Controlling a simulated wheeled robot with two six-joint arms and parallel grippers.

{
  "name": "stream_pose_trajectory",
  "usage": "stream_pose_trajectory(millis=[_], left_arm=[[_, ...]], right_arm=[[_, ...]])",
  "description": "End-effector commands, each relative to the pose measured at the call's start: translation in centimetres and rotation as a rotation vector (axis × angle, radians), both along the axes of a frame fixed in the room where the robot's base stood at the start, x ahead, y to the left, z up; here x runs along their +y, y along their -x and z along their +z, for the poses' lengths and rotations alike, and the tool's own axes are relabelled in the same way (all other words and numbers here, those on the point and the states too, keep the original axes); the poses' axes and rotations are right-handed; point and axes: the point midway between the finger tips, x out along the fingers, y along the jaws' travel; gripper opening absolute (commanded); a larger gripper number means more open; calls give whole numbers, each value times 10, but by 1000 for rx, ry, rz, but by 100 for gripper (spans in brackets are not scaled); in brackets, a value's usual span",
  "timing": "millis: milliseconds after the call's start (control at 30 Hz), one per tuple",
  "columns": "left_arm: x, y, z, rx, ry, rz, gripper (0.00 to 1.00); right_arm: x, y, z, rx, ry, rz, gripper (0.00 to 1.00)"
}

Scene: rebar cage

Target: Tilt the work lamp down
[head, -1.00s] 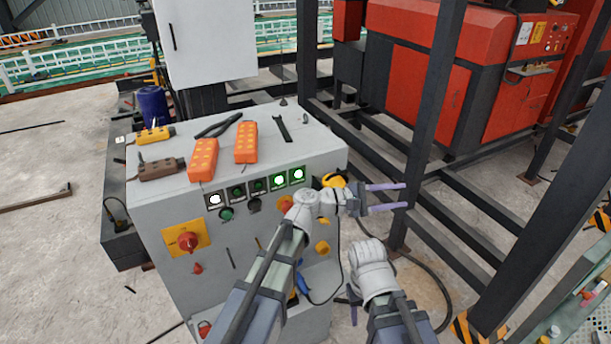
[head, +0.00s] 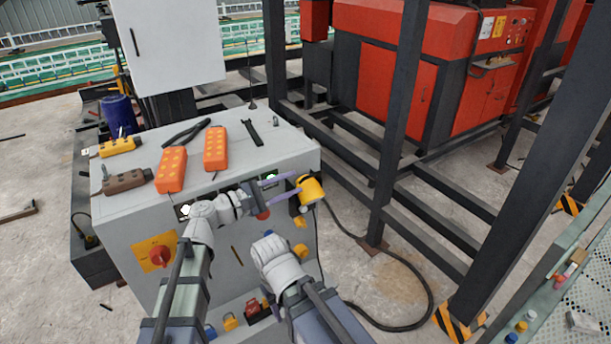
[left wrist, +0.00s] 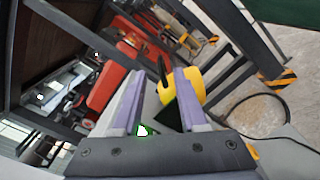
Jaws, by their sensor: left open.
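The work lamp (head: 311,189) is a yellow rounded head at the right front edge of the grey control cabinet. My left gripper (head: 290,184) is open, with its purple fingers pointing right at the lamp, close to its left side. In the left wrist view the yellow lamp (left wrist: 194,88) lies just past the right finger and is partly covered by it; I cannot tell whether they touch. My right arm's white wrist (head: 275,258) is low in front of the cabinet, and its fingers are hidden or too unclear to read.
The grey cabinet (head: 245,165) carries orange pendant controls (head: 215,147), a yellow one, a brown one and dark tools. A red emergency stop (head: 160,256) is on its front. A black frame post (head: 398,130) stands to the right, with a cable (head: 425,285) on the floor.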

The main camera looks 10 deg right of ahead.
Motion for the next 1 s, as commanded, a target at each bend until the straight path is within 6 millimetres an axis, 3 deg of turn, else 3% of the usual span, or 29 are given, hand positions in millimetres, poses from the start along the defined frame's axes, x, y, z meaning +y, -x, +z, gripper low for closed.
stream_pose_trajectory(millis=[400,833,1000], left_arm=[[-56,-21,0,0,0,-1,42],[-65,-24,0,0,0,0,42],[-65,-24,0,0,0,0,25]], right_arm=[[0,0,0,0,0,0,50],[0,0,0,0,0,0,50],[0,0,0,0,0,0,50]])
